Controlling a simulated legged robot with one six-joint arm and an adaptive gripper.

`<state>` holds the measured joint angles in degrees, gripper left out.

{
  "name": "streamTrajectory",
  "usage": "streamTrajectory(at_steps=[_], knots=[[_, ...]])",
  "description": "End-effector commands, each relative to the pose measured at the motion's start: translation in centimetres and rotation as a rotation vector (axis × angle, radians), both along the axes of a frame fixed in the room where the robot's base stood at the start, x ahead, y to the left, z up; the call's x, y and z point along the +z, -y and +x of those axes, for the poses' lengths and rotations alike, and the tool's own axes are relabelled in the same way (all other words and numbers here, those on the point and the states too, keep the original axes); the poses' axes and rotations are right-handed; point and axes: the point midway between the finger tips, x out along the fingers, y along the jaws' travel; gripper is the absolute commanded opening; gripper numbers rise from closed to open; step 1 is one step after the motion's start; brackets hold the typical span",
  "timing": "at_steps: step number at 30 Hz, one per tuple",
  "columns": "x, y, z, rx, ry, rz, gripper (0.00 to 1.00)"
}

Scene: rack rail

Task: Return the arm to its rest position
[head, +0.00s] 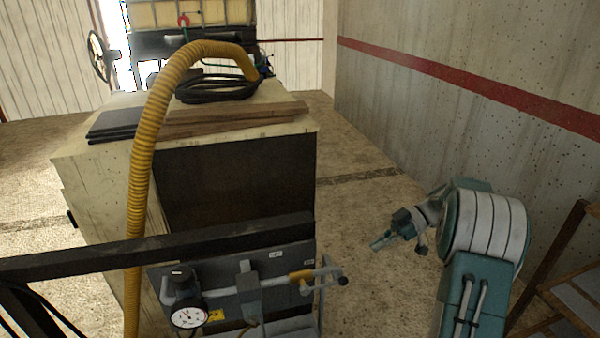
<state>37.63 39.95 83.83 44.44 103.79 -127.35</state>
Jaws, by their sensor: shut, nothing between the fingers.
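My gripper (382,241) shows in the head view, right of the middle, at the end of my teal and white arm (484,225). It points left and hangs in free air over the floor. Its fingers are together and hold nothing. It is apart from the grey panel unit (275,270) to its lower left and from the bench to its left. The lower part of my arm runs out of the bottom of the view.
A yellow corrugated hose (146,165) arches over a wooden bench (285,118). A dark rail (200,248) crosses at the left, above a pressure gauge (188,317). A wooden shelf rack (560,260) stands close right of my arm. Floor (365,210) beyond my gripper is clear, up to the wall (450,120).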

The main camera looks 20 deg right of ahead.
Motion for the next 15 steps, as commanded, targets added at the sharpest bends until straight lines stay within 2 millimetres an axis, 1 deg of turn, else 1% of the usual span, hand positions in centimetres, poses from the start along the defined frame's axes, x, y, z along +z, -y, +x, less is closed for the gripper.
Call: streamTrajectory(at_steps=[2, 5, 11, 15], knots=[[0.2, -0.3, 0.0, -0.001, -0.009, -0.01, 0.0], [1.3, -1.6, -0.4, -0.015, -0.063, -0.066, 0.0], [4.7, -6.3, -2.5, -0.118, -0.256, -0.288, 0.0], [6.5, -9.3, -4.7, -0.231, -0.361, -0.444, 0.0]])
